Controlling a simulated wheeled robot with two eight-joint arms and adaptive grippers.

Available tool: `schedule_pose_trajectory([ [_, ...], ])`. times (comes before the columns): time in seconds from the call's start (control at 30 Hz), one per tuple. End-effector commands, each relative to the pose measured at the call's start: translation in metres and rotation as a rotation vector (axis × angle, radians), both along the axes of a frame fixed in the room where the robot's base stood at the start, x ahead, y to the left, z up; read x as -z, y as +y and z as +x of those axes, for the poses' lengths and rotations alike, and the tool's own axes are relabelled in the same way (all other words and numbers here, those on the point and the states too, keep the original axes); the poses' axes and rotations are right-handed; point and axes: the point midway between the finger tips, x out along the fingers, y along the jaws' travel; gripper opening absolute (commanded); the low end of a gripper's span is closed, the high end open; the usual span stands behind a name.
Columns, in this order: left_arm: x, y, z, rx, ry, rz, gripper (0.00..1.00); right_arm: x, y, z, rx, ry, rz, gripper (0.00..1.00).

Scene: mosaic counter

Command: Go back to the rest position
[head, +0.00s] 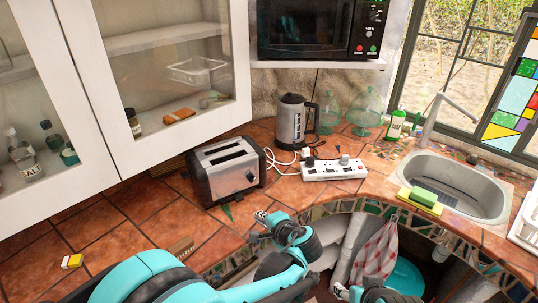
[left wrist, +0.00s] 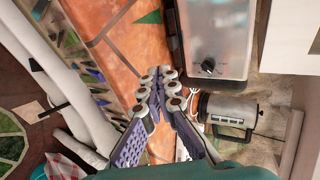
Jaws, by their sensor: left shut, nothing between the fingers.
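My left gripper (head: 263,218) is at the counter's front edge, just in front of the toaster. In the left wrist view its fingertips (left wrist: 160,76) are together with nothing between them, over the orange tiles. My right gripper (head: 341,290) shows only in part at the bottom edge of the head view, in front of the opening under the counter. Its fingers are too small and cut off to tell whether they are open.
A toaster (head: 229,170) stands close behind my left gripper. A kettle (head: 292,122), a power strip (head: 335,169) and a sink (head: 455,183) with a sponge (head: 424,197) lie further along. An open cabinet door (head: 118,165) hangs at left. Front-left tiles are mostly clear.

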Motion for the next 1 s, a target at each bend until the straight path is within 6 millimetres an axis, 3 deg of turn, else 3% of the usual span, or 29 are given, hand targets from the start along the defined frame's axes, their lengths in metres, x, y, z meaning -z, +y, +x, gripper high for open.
schedule_pose_trajectory([
  [0.13, -0.003, 0.009, -0.005, -0.015, 0.008, -0.032, 0.0, 0.0, 0.0, 0.0, 0.0, 0.0, 0.0, 0.54],
  [0.27, -0.011, 0.038, -0.025, -0.067, 0.035, -0.15, 0.0, 0.0, 0.0, 0.0, 0.0, 0.0, 0.0, 0.54],
  [0.4, -0.02, 0.074, -0.067, -0.161, 0.062, -0.36, 0.0, 0.0, 0.0, 0.0, 0.0, 0.0, 0.0, 0.54],
  [0.6, -0.025, 0.106, -0.135, -0.309, 0.059, -0.68, 0.0, 0.0, 0.0, 0.0, 0.0, 0.0, 0.0, 0.54],
  [0.8, -0.022, 0.113, -0.194, -0.447, 0.017, -0.973, 0.0, 0.0, 0.0, 0.0, 0.0, 0.0, 0.0, 0.54],
  [1.0, -0.019, 0.11, -0.221, -0.521, -0.02, -1.139, 0.0, 0.0, 0.0, 0.0, 0.0, 0.0, 0.0, 0.54],
])
